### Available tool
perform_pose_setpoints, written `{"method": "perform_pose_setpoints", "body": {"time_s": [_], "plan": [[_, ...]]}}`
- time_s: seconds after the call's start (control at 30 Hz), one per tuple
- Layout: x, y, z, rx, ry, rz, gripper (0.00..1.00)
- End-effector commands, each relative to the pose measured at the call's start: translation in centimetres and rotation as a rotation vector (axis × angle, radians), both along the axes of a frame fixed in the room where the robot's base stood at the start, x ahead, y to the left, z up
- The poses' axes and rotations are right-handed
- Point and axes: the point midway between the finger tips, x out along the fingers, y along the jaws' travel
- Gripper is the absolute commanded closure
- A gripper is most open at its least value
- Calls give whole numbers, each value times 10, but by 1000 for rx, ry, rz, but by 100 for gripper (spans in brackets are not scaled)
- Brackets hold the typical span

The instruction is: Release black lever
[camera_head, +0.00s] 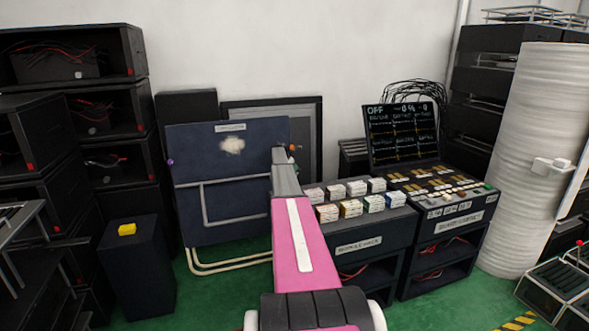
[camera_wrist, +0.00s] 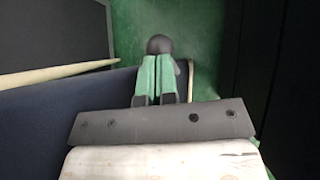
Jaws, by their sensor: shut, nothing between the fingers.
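A dark, round knob (camera_wrist: 160,44), which looks like the end of the black lever, shows at the top middle of the wrist view. My gripper (camera_wrist: 157,62) has its two green fingers together, with the tips right at the knob. I cannot tell whether they touch it. The lever's shaft is hidden behind the fingers. In the head view my pink arm reaches to the right edge of a dark blue panel (camera_head: 230,172), and my gripper's fingers are hard to make out there. A small orange spot (camera_head: 292,147) shows beside the arm's end.
A purple knob (camera_head: 170,161) is on the panel's left edge. Pale pipes (camera_head: 225,268) run below the panel. A block rack (camera_head: 365,243) and a console (camera_head: 440,195) stand close on the right. A dark box with a yellow piece (camera_head: 127,229) stands left. Green floor (camera_head: 195,295) is open between.

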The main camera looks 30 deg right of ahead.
Motion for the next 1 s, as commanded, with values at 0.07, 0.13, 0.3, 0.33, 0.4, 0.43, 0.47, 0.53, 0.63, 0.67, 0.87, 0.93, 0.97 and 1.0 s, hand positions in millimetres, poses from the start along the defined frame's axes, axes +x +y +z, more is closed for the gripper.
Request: {"method": "perform_pose_setpoints", "body": {"time_s": [0.07,0.13,0.3,0.33,0.4,0.43,0.47,0.53,0.63,0.67,0.87,0.93,0.97,1.0], "plan": [[-1,-7,-1,0,-1,-1,100],[-3,-13,-1,-1,0,-1,100],[-6,-25,-5,-1,0,-1,100],[-6,-27,-5,-1,-1,-1,100],[-7,-30,-6,-1,0,0,100],[-8,-32,-7,-1,0,0,100],[-8,-33,-7,-1,0,0,100],[-9,-35,-9,-1,-1,1,100],[-10,-38,-10,-1,0,1,100],[-10,-39,-10,-1,0,1,100],[-11,-41,-11,-1,-1,1,100],[-11,-41,-11,-1,-1,1,100],[-11,-41,-11,-1,-1,1,100],[-11,-41,-11,-1,-1,1,100]]}}
